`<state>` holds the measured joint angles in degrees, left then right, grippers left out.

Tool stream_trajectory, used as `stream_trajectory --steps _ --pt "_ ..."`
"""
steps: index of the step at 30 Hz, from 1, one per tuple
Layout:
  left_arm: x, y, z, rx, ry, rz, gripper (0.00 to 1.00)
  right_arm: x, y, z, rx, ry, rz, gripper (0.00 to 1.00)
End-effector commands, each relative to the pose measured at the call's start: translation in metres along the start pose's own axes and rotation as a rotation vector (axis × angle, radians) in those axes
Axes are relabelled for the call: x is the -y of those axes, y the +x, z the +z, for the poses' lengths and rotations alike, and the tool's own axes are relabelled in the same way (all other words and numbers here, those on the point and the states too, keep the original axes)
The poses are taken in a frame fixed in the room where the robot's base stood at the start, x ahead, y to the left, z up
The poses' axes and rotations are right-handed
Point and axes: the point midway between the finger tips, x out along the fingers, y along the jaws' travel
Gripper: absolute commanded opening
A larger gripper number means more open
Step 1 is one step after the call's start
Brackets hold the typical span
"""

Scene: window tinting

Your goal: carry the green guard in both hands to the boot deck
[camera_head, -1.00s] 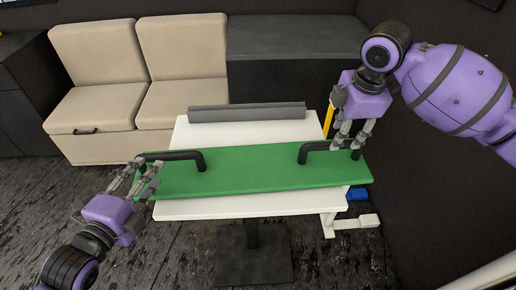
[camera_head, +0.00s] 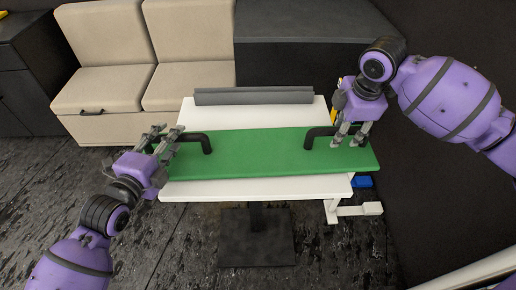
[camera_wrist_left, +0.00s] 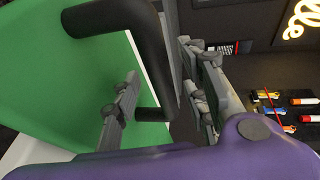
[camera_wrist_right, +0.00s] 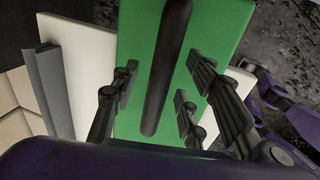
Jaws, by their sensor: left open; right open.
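The green guard (camera_head: 255,158) is a long flat board lying across the white table, with a black handle near each end. My left gripper (camera_head: 166,139) is open at the left handle (camera_head: 207,144). In the left wrist view its fingers (camera_wrist_left: 160,100) stand apart, with the black handle (camera_wrist_left: 150,60) between or just beyond them. My right gripper (camera_head: 350,139) is open at the right handle (camera_head: 309,139). In the right wrist view the black bar (camera_wrist_right: 166,70) runs between its spread fingers (camera_wrist_right: 155,100). I cannot tell whether any finger touches a handle.
The white table (camera_head: 260,188) carries a grey bar (camera_head: 253,96) behind the guard. A dark grey deck (camera_head: 300,22) stands behind the table, beside beige seats (camera_head: 190,50). A blue object (camera_head: 361,182) lies at the table's right. A dark wall closes the right side.

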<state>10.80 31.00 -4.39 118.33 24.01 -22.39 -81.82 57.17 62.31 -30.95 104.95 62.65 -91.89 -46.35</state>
Motion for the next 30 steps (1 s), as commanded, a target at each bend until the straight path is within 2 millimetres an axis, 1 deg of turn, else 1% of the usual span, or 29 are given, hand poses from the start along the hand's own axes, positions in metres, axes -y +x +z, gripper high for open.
stream_trajectory --steps 1,4,13,14,21,23,30 --pt "0.0008 0.0052 -0.0003 -0.001 -0.002 -0.001 0.4 0.0005 0.0051 -0.0003 -0.001 0.001 -0.002 0.41" --pt "0.0003 0.0107 -0.0005 -0.001 -0.001 0.0 0.4 0.0004 0.0108 -0.0004 -0.001 -0.001 -0.001 0.41" --pt "0.0002 0.0127 -0.0004 -0.001 0.0 0.0 0.4 0.0002 0.0127 -0.0001 0.0 -0.001 0.0 0.41" --pt "0.0002 0.0127 -0.0004 -0.001 0.0 0.0 0.39 0.0002 0.0127 -0.0001 0.0 -0.001 0.0 0.4" --pt "0.0001 0.0125 -0.0003 0.0 0.0 0.001 0.07 0.0001 0.0125 -0.0001 0.0 -0.001 0.0 0.08" --pt "0.0 0.0125 -0.0002 0.0 0.0 0.001 0.0 0.0001 0.0124 -0.0001 0.0 -0.001 0.0 0.0" --pt "-0.0004 0.0124 -0.0002 0.0 0.001 0.002 0.0 0.0 0.0123 -0.0001 0.0 -0.001 0.001 0.0"
